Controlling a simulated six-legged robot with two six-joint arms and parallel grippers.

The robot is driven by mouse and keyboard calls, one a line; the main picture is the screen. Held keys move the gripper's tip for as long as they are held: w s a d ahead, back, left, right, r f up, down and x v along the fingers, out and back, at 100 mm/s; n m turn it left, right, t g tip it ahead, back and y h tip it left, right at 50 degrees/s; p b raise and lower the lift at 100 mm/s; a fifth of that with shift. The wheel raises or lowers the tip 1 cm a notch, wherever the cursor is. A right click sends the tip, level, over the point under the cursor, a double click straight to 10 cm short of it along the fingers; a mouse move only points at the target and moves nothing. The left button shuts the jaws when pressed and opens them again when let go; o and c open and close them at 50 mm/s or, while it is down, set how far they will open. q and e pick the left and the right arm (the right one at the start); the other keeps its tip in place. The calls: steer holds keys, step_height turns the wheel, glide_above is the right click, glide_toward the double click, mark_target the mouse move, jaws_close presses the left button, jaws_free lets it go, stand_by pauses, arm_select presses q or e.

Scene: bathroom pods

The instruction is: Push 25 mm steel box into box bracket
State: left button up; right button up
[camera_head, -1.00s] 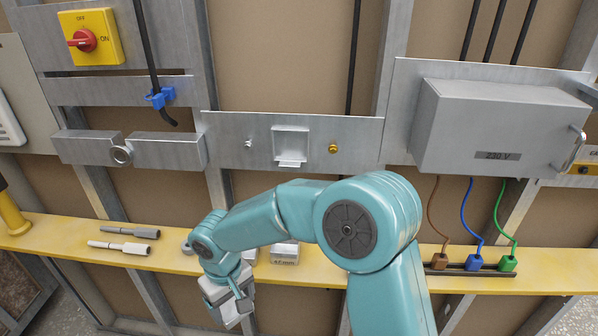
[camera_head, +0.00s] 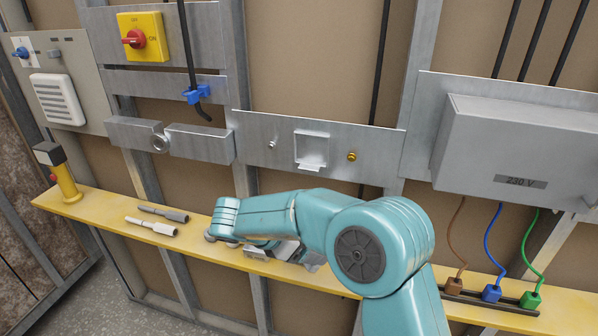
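The box bracket (camera_head: 311,149) is a small square metal frame with a lower lip, on a grey plate at the middle of the wall. It looks empty. My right arm comes in from the bottom right and crosses in front of the yellow shelf. Its gripper (camera_head: 290,251) is low over the shelf, below the bracket, mostly hidden behind my forearm. I cannot tell whether it is open or holds anything. Grey metal shows around it, but I cannot make out the 25 mm steel box there. My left gripper is not in view.
The yellow shelf (camera_head: 100,208) carries two grey pin-like tools (camera_head: 157,220) and a yellow-handled tool (camera_head: 66,181). A 230 V box (camera_head: 520,150) juts out at right, above coloured wires. A silver stud (camera_head: 271,146) and a brass knob (camera_head: 351,156) flank the bracket.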

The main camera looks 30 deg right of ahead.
step_height(320, 180, up, 8)
steer(key=w+d+n+t+h, duration=0.2)
steer(key=w+n+t+h, duration=0.15)
steer(key=n+t, duration=0.6)
steer(key=t, duration=0.4)
glide_toward(312, 146)
steer(key=shift+s+a+r+g, duration=0.1)
steer(key=shift+s+a+g, duration=0.25)
steer(key=shift+a, duration=0.5)
steer(key=shift+s+h, duration=0.1)
steer(key=shift+h, duration=0.15)
steer(key=shift+p+x, duration=0.3)
steer(key=shift+x, duration=2.6)
steer(key=shift+b, duration=0.45)
steer(key=shift+x, duration=1.05)
steer(key=o, duration=1.1)
steer(key=shift+c, duration=0.2)
